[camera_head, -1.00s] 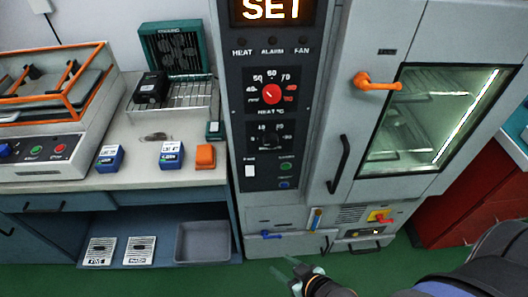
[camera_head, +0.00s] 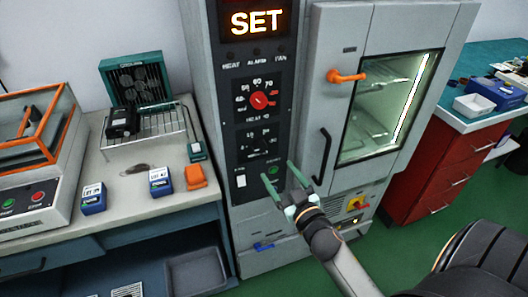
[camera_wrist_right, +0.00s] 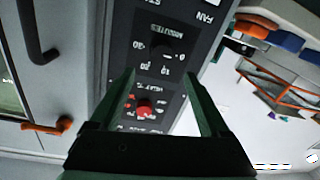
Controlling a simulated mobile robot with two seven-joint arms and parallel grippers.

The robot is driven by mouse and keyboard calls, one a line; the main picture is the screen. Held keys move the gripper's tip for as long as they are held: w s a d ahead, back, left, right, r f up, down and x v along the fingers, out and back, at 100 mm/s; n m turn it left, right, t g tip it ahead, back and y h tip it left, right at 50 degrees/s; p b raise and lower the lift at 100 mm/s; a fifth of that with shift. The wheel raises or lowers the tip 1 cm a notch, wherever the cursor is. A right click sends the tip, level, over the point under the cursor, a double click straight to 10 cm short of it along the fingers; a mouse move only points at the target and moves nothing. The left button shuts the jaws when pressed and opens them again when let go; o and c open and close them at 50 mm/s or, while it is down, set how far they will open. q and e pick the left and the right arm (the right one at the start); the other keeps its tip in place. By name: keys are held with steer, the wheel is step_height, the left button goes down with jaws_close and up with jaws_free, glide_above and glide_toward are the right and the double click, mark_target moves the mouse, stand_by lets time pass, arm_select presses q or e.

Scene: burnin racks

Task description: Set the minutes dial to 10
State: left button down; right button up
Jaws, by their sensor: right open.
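The minutes dial (camera_head: 262,143) is a black knob on the dark control panel, below the red heat dial (camera_head: 260,100). In the right wrist view the minutes dial (camera_wrist_right: 160,47) appears upside down, with its printed numbers around it; its exact pointer setting is too small to tell. My right gripper (camera_head: 278,171) is open and empty in front of the lower panel, below and right of the minutes dial. In the right wrist view its two fingers (camera_wrist_right: 160,76) point toward the panel, apart from the dial. My left gripper is not in view.
The display (camera_head: 257,21) reads SET. A green button (camera_head: 272,169) and a white switch (camera_head: 240,181) sit below the dial. The oven door's black handle (camera_head: 321,156) stands out to the right. A bench with blue boxes (camera_head: 161,182) is at left.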

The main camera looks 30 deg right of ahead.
mark_target(261, 150)
steer(key=w, duration=0.3)
steer(key=w+d, duration=0.1)
steer(key=w, duration=0.5)
steer(key=shift+w+d, duration=0.15)
steer(key=shift+w, duration=0.2)
steer(key=shift+c, duration=0.2)
steer(key=shift+f, duration=0.1)
jaws_close()
steer(key=shift+m, duration=0.3)
steer(key=shift+m+p, duration=0.45)
steer(key=shift+m, duration=0.55)
steer(key=m+p, duration=0.1)
steer(key=m, duration=0.2)
steer(key=shift+m, duration=0.3)
steer(key=m, duration=0.3)
steer(key=m+p, duration=0.1)
steer(key=m, duration=0.1)
steer(key=shift+m+t+h, duration=0.3)
steer(key=shift+m+h, duration=0.1)
